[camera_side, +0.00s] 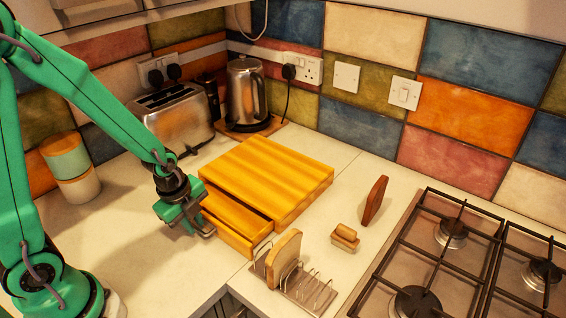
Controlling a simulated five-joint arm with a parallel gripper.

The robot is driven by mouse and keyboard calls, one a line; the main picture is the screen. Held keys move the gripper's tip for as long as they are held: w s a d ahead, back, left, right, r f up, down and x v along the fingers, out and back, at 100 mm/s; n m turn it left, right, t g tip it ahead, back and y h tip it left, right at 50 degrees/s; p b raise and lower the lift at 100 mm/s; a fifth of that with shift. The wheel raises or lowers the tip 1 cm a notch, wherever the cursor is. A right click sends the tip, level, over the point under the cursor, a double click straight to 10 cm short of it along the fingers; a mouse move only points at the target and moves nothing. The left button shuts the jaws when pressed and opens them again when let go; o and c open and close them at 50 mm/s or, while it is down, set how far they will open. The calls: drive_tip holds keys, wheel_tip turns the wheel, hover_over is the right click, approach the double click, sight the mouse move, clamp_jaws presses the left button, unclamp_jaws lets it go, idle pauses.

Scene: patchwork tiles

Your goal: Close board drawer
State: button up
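A wooden board block (266,178) lies on the pale counter. Its drawer (236,218) is pulled partly out toward the front left, and the visible inside looks empty. My gripper (205,228), on the green arm, is at the drawer's left front end, very close to it. I cannot tell whether it touches the drawer. The fingertips are small and partly merged with the drawer's edge, so their opening is unclear.
A toast rack (306,290) with a slice of bread (284,258) stands just in front of the drawer. A small wooden piece (345,237) and a brown slab (375,200) are to the right, beside the gas hob (440,262). A toaster (176,118) and kettle (246,95) stand behind.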

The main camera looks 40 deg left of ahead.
clamp_jaws()
drive_tip(key=shift+w, duration=0.15)
hover_over(227, 211)
drive_tip(key=shift+s, duration=0.45)
unclamp_jaws()
drive_tip(key=shift+s, duration=0.1)
drive_tip(key=shift+r, duration=0.15)
